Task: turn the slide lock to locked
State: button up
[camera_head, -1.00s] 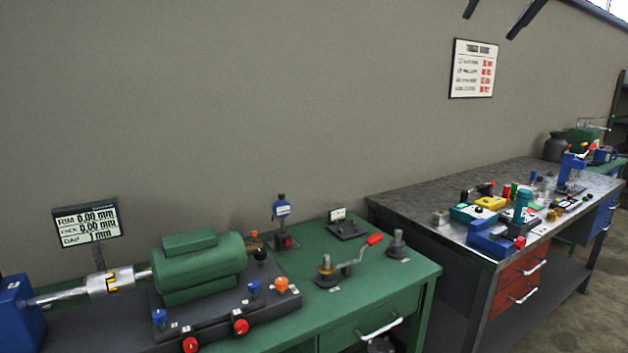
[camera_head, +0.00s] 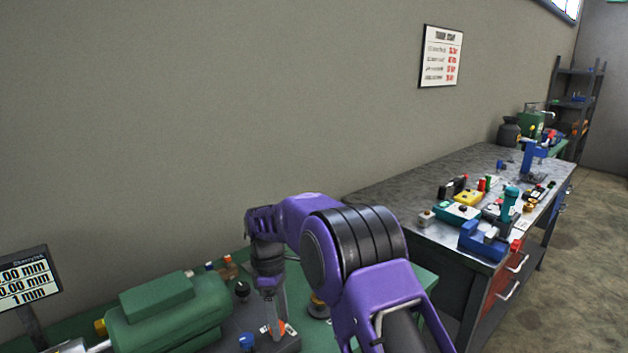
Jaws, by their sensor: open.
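My purple arm reaches in from the lower right, and my gripper (camera_head: 272,325) points down over the right end of the green machine's dark base (camera_head: 222,338). Its jaws are open, though the fingertips are small and partly merge with an orange knob (camera_head: 284,326) right by them. I cannot tell whether they touch it. A blue knob (camera_head: 247,341) stands left of the gripper, and a black knob (camera_head: 242,289) stands farther back. I cannot tell by sight which of these is the slide lock. My arm hides much of the bench to the right.
The green motor housing (camera_head: 168,312) lies left of my gripper, with a display (camera_head: 25,280) at the far left. A grey workbench (camera_head: 400,190) with a blue vise (camera_head: 483,241) and several small tools stands at the right. Air above the green machine is clear.

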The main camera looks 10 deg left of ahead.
notch_tip(320, 180, up, 18)
jog(key=s+t+y, duration=0.1)
jog(key=t+y, duration=0.1)
jog(key=t, duration=0.1)
jog(key=shift+n, duration=0.4)
jog(key=f, duration=0.6)
jog(key=f+b, duration=0.1)
jog(key=f, duration=0.5)
jog(key=f+b, duration=0.1)
jog(key=f, duration=0.5)
jog(key=shift+w+a+f, duration=0.3)
grip_shut()
